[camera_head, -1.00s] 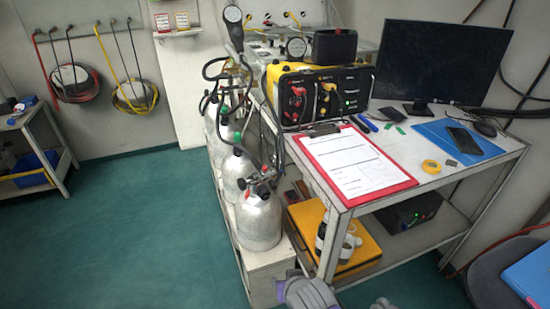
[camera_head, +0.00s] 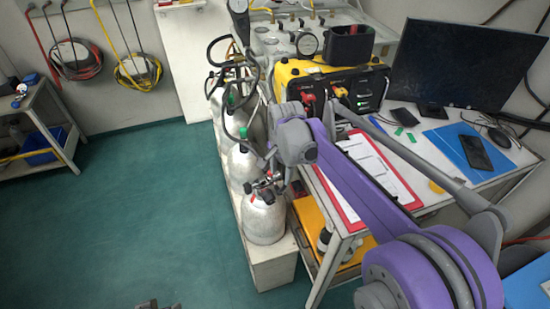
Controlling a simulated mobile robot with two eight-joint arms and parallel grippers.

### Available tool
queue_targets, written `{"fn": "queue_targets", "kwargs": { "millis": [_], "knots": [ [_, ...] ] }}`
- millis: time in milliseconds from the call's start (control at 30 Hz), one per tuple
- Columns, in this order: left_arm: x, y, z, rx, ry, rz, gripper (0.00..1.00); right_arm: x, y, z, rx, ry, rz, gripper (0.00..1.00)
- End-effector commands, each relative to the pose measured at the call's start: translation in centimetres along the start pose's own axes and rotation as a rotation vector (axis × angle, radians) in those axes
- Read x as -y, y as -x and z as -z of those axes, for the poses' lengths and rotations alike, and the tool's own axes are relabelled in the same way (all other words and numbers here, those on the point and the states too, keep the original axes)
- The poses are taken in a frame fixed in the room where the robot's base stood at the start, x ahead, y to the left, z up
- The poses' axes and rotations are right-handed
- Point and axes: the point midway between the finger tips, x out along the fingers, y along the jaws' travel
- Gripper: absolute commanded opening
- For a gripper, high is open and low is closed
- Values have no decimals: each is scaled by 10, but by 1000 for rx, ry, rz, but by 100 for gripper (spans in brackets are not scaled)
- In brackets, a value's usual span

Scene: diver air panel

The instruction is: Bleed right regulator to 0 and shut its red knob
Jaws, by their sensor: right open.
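The air panel (camera_head: 342,19) stands at the back of the bench, with a round gauge (camera_head: 307,43) near its front and another gauge (camera_head: 238,6) at its left. Their needles are too small to read. A small red part shows on the valve (camera_head: 266,182) of the nearest silver cylinder (camera_head: 264,220); I cannot tell whether it is the red knob. My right arm reaches in from the lower right. My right gripper (camera_head: 298,116) is at its far end, open, before the yellow case and touching nothing that I can make out. Grey tips of my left gripper (camera_head: 154,304) show at the bottom edge.
The yellow-and-black case (camera_head: 365,86) carries red and yellow fittings. A monitor (camera_head: 466,62) and blue mat (camera_head: 459,150) are at right. Several cylinders line the bench's left side; the green floor (camera_head: 150,210) is clear.

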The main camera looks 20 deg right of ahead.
Motion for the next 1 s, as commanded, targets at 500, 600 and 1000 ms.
{"fn": "queue_targets", "kwargs": {
  "millis": [500, 600, 1000],
  "knots": [
    [0, 54, 36, -23, 0, 0, 50, 93, -8, 53, 32, -497, -119, 56],
    [0, 53, 36, -23, 0, 0, 50, 93, -17, 52, 32, -503, -121, 56],
    [0, 50, 33, -21, 0, 0, 50, 84, -87, 48, 32, -501, -120, 56]
  ]
}}
